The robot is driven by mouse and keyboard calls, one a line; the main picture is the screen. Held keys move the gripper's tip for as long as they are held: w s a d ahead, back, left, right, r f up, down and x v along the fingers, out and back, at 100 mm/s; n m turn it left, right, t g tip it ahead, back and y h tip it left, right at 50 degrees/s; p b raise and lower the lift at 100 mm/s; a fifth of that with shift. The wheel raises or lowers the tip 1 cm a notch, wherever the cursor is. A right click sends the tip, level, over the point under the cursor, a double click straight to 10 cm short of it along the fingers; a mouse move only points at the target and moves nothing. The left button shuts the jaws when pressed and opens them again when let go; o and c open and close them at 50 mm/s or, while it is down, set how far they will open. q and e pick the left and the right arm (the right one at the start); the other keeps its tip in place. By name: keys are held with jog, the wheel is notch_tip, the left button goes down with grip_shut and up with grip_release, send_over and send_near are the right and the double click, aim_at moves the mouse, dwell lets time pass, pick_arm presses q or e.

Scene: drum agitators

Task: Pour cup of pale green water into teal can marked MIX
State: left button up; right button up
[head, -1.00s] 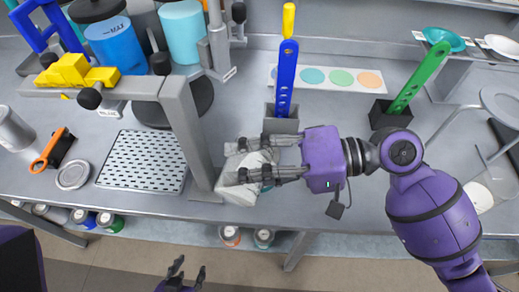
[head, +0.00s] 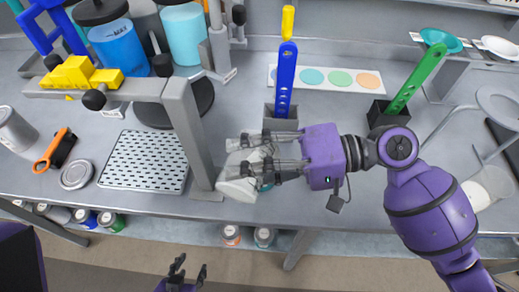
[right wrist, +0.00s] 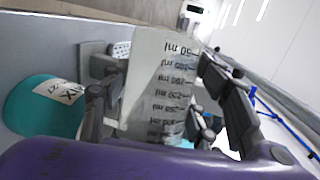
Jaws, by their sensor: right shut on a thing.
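My right gripper (head: 240,158) is shut on a whitish, translucent measuring cup (head: 238,188), held tilted above the bench front. In the right wrist view the cup (right wrist: 155,85) shows its dark ml marks between the fingers. I cannot make out the water's level or colour. A teal can (right wrist: 42,105) with a pale label ending in X stands beside the cup in the right wrist view. In the head view only a sliver of the teal can (head: 266,187) shows beneath the gripper and cup. My left gripper (head: 190,268) is open and empty below the bench's front edge.
A grey post and beam (head: 185,130) stand just left of the cup. A perforated tray (head: 143,160) lies left of it. A blue paddle (head: 285,80) and green paddle (head: 415,80) stand in holders behind. Free bench lies between them.

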jog(key=shift+w+r+m+p, duration=0.2)
jog(key=shift+r+m+p, duration=0.1)
jog(key=shift+r+m, duration=0.1)
dwell(0.6)
